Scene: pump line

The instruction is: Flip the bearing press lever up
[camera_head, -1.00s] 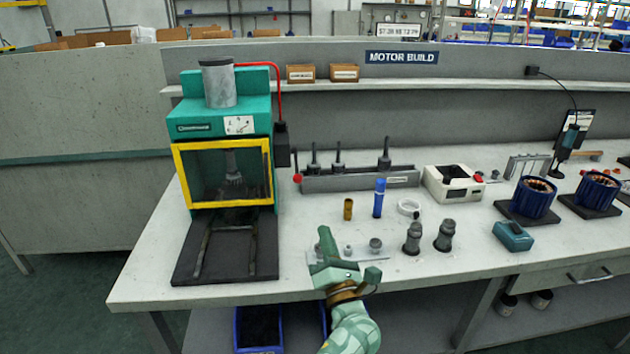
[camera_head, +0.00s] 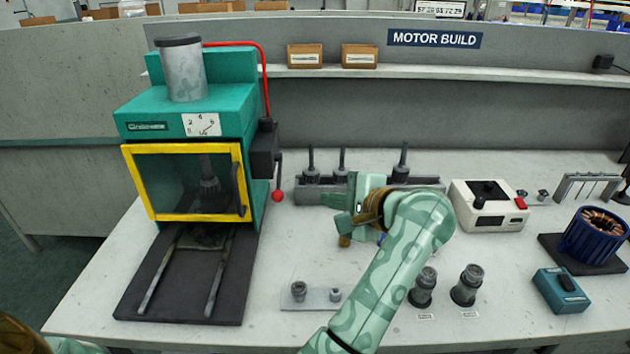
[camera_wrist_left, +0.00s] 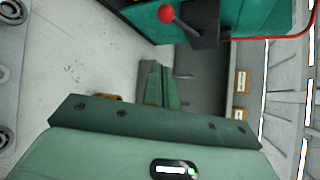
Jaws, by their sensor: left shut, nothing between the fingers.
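The bearing press (camera_head: 185,110) is a teal machine with a grey cylinder on top and a yellow-framed window, at the left of the bench. Its lever (camera_head: 279,172) is a dark rod on the right side, hanging down with a red knob (camera_head: 278,196) at its lower end. In the left wrist view the red knob (camera_wrist_left: 166,14) is at the top. My left gripper (camera_head: 335,208) is shut and empty, pointing left, to the right of the knob and apart from it. Its fingers also show in the left wrist view (camera_wrist_left: 160,85). My right gripper is not in view.
A grey rack (camera_head: 310,190) with upright tools stands behind my left gripper. A white box (camera_head: 490,215) is to its right. A plate (camera_head: 318,299) with small parts and two dark fittings (camera_head: 467,285) are in front. The bench between press and gripper is clear.

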